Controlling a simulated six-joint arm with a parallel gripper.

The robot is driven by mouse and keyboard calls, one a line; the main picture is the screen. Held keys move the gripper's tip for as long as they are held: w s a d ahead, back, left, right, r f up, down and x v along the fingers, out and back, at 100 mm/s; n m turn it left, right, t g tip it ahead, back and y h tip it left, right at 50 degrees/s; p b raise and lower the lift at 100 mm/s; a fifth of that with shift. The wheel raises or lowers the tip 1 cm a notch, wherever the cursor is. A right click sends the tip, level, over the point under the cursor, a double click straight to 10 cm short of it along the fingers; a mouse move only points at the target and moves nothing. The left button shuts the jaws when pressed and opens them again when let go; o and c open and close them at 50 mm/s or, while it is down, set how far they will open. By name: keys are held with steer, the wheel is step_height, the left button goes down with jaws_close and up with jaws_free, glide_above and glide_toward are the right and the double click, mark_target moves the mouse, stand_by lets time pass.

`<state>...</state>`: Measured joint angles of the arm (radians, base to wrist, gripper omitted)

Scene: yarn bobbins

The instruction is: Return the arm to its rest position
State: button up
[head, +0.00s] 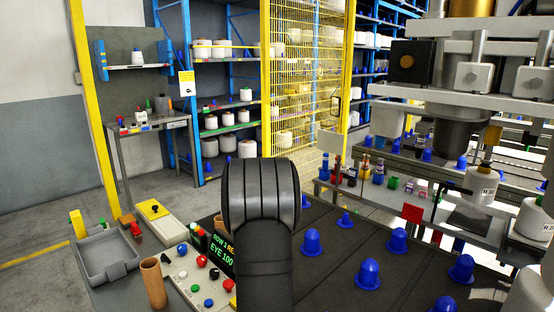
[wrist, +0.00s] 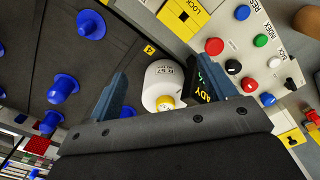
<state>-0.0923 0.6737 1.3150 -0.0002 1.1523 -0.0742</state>
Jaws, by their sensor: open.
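My gripper (wrist: 166,72) is open in the wrist view, with its two blue-grey fingers spread apart. A white bobbin (wrist: 160,80) with a yellow top and a small printed label shows in the gap between the fingers. It is apart from both fingers in the picture; how far beyond the tips it stands I cannot tell. In the head view my dark arm fills the lower middle and hides my gripper and this bobbin.
The control panel (head: 196,272) with coloured buttons lies left of my arm, with a brown tube (head: 153,283) and a grey tray (head: 106,255) beside it. Blue pegs (head: 369,274) stand on the dark table to the right. Machinery with a hanging bobbin (head: 483,187) stands at right.

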steer(key=d+f+n, duration=0.1)
steer(key=d+f, duration=0.2)
steer(key=d, duration=0.8)
steer(key=shift+s+f+n, duration=0.25)
steer(key=shift+s+n, duration=0.1)
steer(key=shift+n, duration=0.05)
steer(key=o, duration=0.5)
steer(key=s+a+r+n+g, duration=0.1)
steer(key=s+a+r+n, duration=0.2)
steer(key=a, duration=0.5)
steer(key=s+a+r+n+g+y, duration=0.1)
steer(key=s+a+r+g, duration=0.1)
steer(key=s+a+r, duration=0.45)
steer(key=s+a+r+n+g, duration=0.1)
steer(key=a+r+n, duration=0.1)
steer(key=a, duration=0.7)
steer(key=x, duration=0.9)
steer(key=shift+s+a+f, duration=0.25)
steer(key=shift+f, duration=0.05)
